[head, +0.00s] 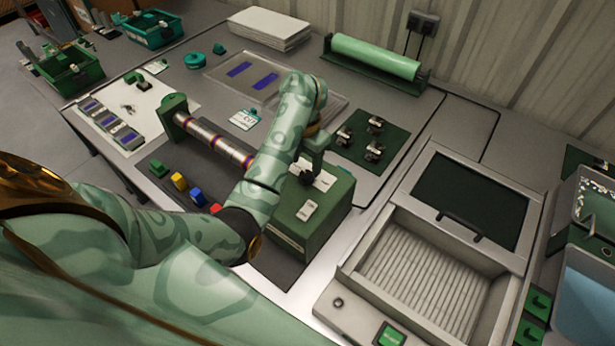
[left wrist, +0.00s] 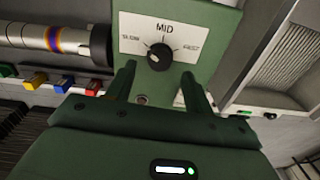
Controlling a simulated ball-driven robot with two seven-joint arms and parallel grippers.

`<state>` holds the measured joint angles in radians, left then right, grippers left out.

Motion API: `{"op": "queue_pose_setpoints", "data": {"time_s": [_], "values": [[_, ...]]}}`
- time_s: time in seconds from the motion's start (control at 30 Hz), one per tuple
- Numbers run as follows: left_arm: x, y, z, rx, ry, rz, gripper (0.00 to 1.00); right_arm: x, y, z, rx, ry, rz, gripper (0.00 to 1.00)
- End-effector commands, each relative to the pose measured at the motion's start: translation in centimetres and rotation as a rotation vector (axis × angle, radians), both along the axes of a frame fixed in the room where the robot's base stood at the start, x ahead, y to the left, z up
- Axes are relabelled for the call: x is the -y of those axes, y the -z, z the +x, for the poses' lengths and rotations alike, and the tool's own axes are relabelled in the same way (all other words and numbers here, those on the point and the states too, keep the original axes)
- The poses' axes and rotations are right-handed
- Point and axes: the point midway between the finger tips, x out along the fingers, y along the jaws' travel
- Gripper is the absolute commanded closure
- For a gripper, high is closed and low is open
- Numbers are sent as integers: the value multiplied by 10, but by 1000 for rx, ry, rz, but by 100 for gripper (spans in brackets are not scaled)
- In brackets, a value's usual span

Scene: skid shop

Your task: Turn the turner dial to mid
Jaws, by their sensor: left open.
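The turner dial is a black round knob (left wrist: 159,57) on a white plate (left wrist: 130,28) marked SLOW, MID and FAST, with MID at the top in the left wrist view. The plate is on the green turner housing (left wrist: 219,17), a green box (head: 328,208) in the head view. I cannot tell for certain which mark the knob points to. My left gripper (left wrist: 158,85) is open, its two fingers to either side below the knob, apart from it and empty. In the head view this gripper (head: 309,172) is over the housing, partly hiding the dial. My right gripper is not in view.
A silver roller with coloured bands (head: 215,140) runs left from the housing. Yellow, blue and red blocks (head: 179,181) lie in front of it. A green mat with metal parts (head: 370,140) lies behind. A grey machine with a ribbed bed (head: 425,275) stands at right.

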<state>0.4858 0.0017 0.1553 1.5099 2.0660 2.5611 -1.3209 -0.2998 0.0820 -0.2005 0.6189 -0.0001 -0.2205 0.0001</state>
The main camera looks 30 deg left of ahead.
Motion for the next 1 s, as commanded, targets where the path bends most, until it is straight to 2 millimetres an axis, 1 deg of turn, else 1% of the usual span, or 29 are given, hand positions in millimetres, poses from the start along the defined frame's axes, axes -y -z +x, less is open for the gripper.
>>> {"op": "queue_pose_setpoints", "data": {"time_s": [0.03,0.1,0.2,0.33,0.57,0.6,0.67,0.7,0.73,0.77,1.0], "values": [[1,15,0,-2,-1,-1,48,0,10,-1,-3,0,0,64],[1,25,0,-1,1,-1,48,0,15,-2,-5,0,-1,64],[1,33,0,-1,-1,0,48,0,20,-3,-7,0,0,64],[1,38,0,0,-1,0,48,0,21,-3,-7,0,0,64],[1,37,0,1,-1,1,48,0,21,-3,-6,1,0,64],[1,37,0,1,-1,1,53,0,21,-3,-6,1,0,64],[1,37,0,1,-1,1,70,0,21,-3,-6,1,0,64],[1,37,0,1,-1,1,81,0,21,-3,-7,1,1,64],[1,37,0,1,-1,1,90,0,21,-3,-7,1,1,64],[1,37,0,1,-1,1,93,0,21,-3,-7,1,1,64],[1,37,0,1,10,1,92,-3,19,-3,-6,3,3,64]]}}
